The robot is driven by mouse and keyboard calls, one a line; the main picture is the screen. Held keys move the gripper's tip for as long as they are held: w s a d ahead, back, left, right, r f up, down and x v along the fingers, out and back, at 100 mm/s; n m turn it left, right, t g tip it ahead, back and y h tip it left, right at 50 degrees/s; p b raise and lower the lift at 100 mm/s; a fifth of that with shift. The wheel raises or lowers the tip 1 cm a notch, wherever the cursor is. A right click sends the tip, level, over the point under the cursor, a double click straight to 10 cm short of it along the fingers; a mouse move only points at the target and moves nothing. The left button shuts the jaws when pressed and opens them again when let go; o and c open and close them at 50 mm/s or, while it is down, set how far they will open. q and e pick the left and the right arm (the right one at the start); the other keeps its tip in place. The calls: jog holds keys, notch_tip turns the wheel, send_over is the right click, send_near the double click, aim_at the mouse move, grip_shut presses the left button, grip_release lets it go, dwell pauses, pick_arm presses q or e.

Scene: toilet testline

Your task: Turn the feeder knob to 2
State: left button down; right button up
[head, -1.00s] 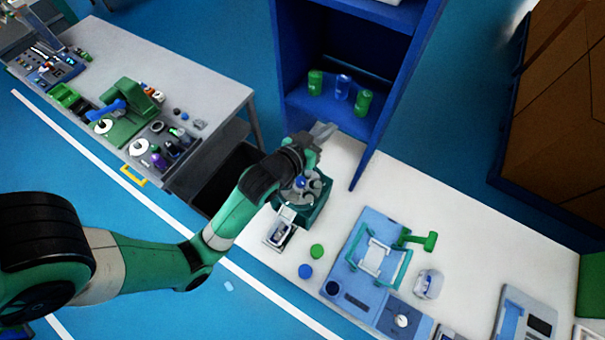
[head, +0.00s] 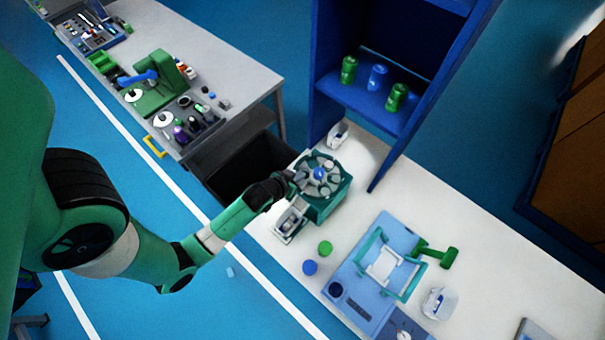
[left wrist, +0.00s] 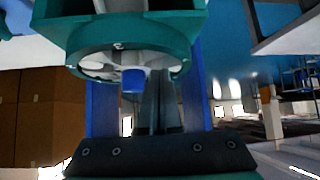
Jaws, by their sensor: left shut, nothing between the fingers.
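The feeder is a green round-topped device (head: 340,203) on the white bench, with a grey wheel of rounded slots on top. Its blue centre knob (head: 320,174) shows in the middle of the wheel. In the left wrist view the feeder (left wrist: 140,38) appears upside down at the top, with the blue knob (left wrist: 133,80) hanging below it. My left gripper (head: 298,177) is shut and empty at the left side of the feeder top, close to the knob. Its fingers (left wrist: 158,100) show beside the knob; contact cannot be told. The dial number is unreadable. My right gripper is out of view.
A small grey-white unit (head: 290,222) stands in front of the feeder. A blue shelf (head: 330,84) with several cans rises behind. A white cup (head: 338,134) stands behind the feeder. Green (head: 325,248) and blue (head: 310,267) discs and a blue fixture (head: 352,292) lie nearer.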

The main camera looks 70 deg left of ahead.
aim_at(308, 169)
pick_arm(q)
jog(key=shift+x, duration=1.35)
jog(key=shift+w+a, duration=0.5)
jog(key=shift+s, duration=0.1)
